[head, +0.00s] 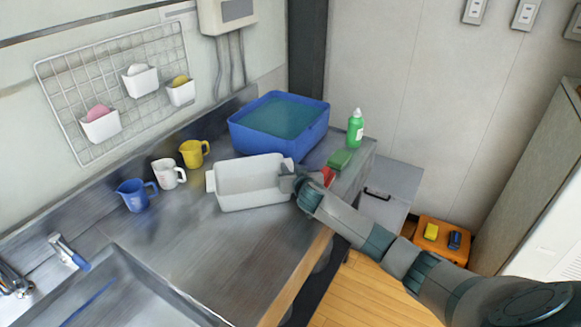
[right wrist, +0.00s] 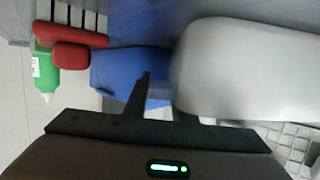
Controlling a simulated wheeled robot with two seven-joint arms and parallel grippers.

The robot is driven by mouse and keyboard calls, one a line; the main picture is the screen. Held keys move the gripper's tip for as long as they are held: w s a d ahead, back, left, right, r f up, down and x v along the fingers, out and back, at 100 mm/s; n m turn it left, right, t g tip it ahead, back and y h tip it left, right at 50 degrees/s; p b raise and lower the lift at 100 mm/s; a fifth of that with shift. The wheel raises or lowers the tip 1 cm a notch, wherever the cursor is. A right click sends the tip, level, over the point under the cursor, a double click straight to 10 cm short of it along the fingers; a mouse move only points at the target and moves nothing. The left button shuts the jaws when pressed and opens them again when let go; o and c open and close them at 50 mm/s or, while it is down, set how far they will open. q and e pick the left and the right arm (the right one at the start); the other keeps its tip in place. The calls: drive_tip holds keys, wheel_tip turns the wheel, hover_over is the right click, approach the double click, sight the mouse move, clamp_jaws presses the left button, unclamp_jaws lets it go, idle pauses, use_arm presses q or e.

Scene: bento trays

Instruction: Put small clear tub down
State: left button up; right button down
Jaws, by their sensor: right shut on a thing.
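The small tub (head: 252,196) looks pale grey-white and translucent to opaque. It is upright at the middle of the steel counter, in front of the blue basin. My right gripper (head: 291,182) is at the tub's right end and is shut on it. The head view does not show clearly whether the tub's base touches the counter. In the right wrist view the tub (right wrist: 245,70) fills the right side, beside the dark gripper fingers (right wrist: 163,98). My left gripper is not in view.
The blue basin (head: 247,134) of water stands behind the tub. Yellow (head: 192,153), white (head: 165,174) and blue (head: 134,195) jugs stand left. The front counter is clear beside the sink (head: 110,285).

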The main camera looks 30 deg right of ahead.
drive_tip(key=c, duration=1.5)
unclamp_jaws()
drive_tip(key=shift+r, duration=0.1)
drive_tip(key=shift+s+a+r, duration=0.1)
drive_tip(key=shift+s+a, duration=0.05)
drive_tip(key=shift+s, duration=0.55)
drive_tip(key=b+v, duration=0.2)
drive_tip(key=v, duration=0.8)
drive_tip(key=shift+s+r, duration=0.2)
